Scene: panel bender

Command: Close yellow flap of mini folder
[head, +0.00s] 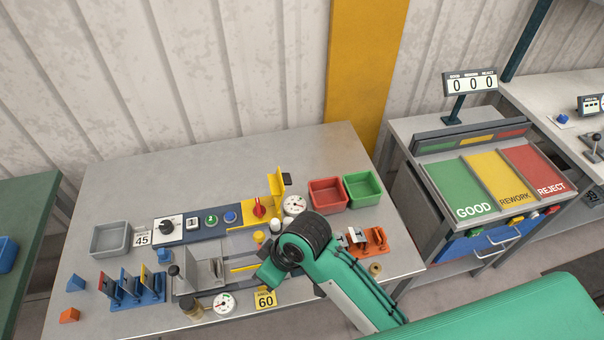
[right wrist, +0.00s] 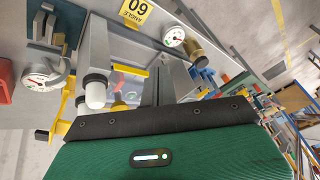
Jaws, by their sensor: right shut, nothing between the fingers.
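The mini folder sits on the grey table, with a yellow base (head: 250,216) at its back right. The flap also shows edge-on at the left in the right wrist view (right wrist: 66,104). My right gripper (right wrist: 159,82) is shut and empty, over the table in front of the flap and apart from it. In the head view my right arm hides part of the folder's front right and most of the gripper. My left gripper is not in view.
Red (head: 326,194) and green (head: 363,189) bins stand right of the flap, with a dial gauge (head: 295,205) close beside it. A red knob (head: 259,207) is just left of the flap. A 60 sign (head: 265,300) stands at the front. The table's back left is clear.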

